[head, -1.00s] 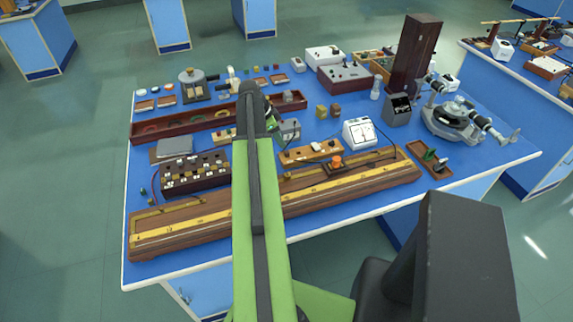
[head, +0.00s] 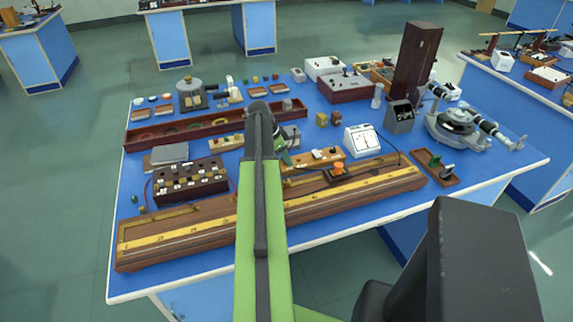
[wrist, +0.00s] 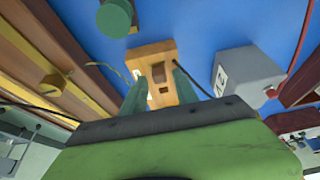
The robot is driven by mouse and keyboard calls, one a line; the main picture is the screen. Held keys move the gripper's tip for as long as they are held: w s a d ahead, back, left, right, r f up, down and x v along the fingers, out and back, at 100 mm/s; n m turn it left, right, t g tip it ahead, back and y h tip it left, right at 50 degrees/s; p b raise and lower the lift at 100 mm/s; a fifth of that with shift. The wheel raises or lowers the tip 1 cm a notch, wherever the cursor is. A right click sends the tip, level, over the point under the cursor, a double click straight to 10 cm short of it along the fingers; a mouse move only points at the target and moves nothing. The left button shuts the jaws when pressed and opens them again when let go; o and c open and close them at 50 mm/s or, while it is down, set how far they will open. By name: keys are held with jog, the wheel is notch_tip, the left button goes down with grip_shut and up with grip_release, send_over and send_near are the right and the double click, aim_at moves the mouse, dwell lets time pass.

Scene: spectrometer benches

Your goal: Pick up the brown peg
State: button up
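In the wrist view a light wooden block (wrist: 150,62) lies on the blue bench top. On it is a small brown piece (wrist: 158,74), likely the brown peg, with another brown patch just below it. My gripper (wrist: 160,92) has its two green fingers apart, one on each side of the block's near end. I see nothing held, and I cannot tell whether the fingers touch the block. In the head view my gripper (head: 283,156) is low over the bench by a light wooden peg block (head: 322,158), partly hidden by my arm; the peg is not clear there.
A grey box (wrist: 245,75) stands close to the right of my fingers, and a green round object (wrist: 115,16) is beyond them. The long wooden bridge (head: 165,232) runs along the front edge. A dark peg box (head: 190,183) is at left. Thin wires lie nearby.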

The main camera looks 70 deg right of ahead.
grip_shut()
jog(key=shift+r, duration=0.1)
jog(key=shift+r+p, duration=0.3)
jog(key=shift+p, duration=0.1)
jog(key=r+p, duration=0.2)
jog(key=s+r+p, duration=0.1)
jog(key=r+p, duration=0.1)
jog(key=shift+r+p, duration=0.35)
jog(key=s+d+r+p, duration=0.1)
jog(key=s+r+p, duration=0.4)
jog(key=s, duration=0.5)
jog(key=shift+s+d+r+p, duration=0.3)
jog(key=shift+d, duration=0.05)
jog(key=shift+r, duration=0.15)
jog(key=shift+w+r+p, duration=0.1)
jog(key=shift+r+p, duration=0.95)
jog(key=shift+p, duration=0.15)
